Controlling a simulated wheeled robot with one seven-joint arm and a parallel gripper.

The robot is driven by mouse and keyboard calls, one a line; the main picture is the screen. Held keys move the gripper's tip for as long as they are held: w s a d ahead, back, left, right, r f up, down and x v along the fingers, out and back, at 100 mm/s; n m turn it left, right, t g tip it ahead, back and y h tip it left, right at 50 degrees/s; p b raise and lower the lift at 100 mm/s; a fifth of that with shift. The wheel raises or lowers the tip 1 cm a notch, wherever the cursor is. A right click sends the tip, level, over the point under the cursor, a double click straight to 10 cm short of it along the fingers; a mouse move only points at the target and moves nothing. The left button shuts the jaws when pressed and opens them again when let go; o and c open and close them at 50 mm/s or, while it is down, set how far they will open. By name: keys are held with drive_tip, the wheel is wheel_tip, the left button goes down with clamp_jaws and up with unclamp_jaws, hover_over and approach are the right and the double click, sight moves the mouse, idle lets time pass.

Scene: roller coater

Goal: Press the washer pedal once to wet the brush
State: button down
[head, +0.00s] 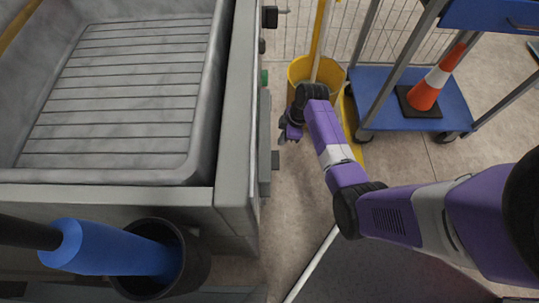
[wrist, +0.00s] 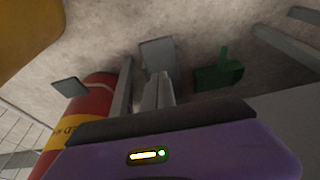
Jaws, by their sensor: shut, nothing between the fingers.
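My gripper (head: 287,134) points down beside the right side of the grey machine (head: 228,120), over the floor. In the wrist view its fingers (wrist: 158,92) are together with nothing between them. Just beyond the fingertips is a flat grey plate (wrist: 157,54), partly hidden by them; I cannot tell whether they touch. A green pedal-like part (wrist: 218,74) lies to the right of the fingers, apart from them. Neither shows a readable label, so I cannot tell which is the washer pedal. A blue roller, possibly the brush (head: 105,248), sits in a dark round holder (head: 190,284).
A yellow bucket with a mop (head: 300,72) and a blue cart (head: 385,88) bearing an orange cone (head: 428,90) stand right of the machine. Dark blocks (head: 275,160) jut from its side. A red and yellow cylinder (wrist: 88,103) is left of my fingers.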

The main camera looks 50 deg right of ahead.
drive_tip(key=shift+f, duration=0.1)
idle(0.3)
drive_tip(key=b, duration=0.7)
approach(274, 160)
drive_tip(key=f, duration=0.1)
drive_tip(key=w+a+f, duration=0.1)
drive_tip(key=f, duration=0.1)
drive_tip(key=w+f, duration=0.1)
drive_tip(key=shift+w+a+f, duration=0.15)
drive_tip(key=shift+a+f, duration=0.2)
drive_tip(key=shift+f+b, duration=0.5)
drive_tip(key=shift+f, duration=0.3)
